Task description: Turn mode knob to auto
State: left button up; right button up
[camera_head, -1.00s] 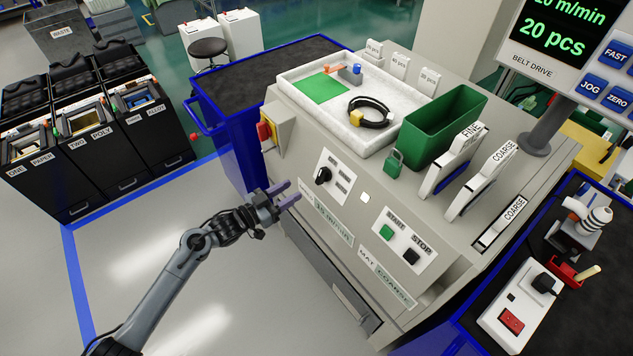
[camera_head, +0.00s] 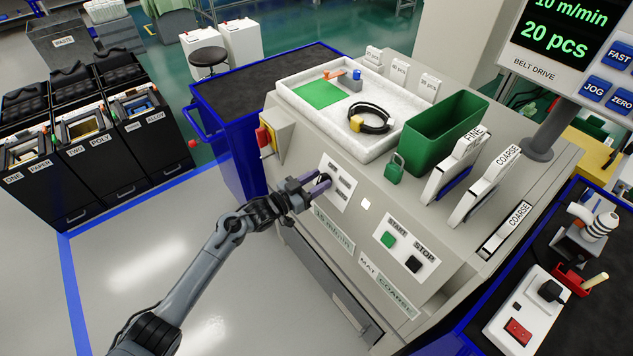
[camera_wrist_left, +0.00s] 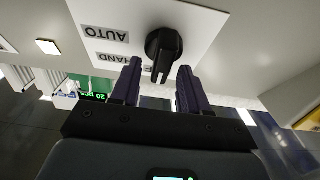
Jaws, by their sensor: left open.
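The black mode knob (camera_wrist_left: 163,46) sits on a white label plate (camera_head: 343,191) on the sloped front of the grey machine. In the left wrist view the plate carries the words AUTO (camera_wrist_left: 105,33) and HAND, with a third label partly hidden by the knob and finger. My left gripper (camera_head: 322,181) is open at the plate, its fingers pointing at the knob. In the head view the gripper mostly hides the knob. My right gripper is not in view.
A green START button (camera_head: 388,240) and black STOP button (camera_head: 413,264) sit to the right on the same panel. A red and yellow switch (camera_head: 266,138) is on the machine's left side. A green padlock (camera_head: 394,170) and green bin (camera_head: 446,131) are above.

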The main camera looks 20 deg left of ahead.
pick_arm(q)
jog(key=shift+c, duration=0.2)
grip_shut()
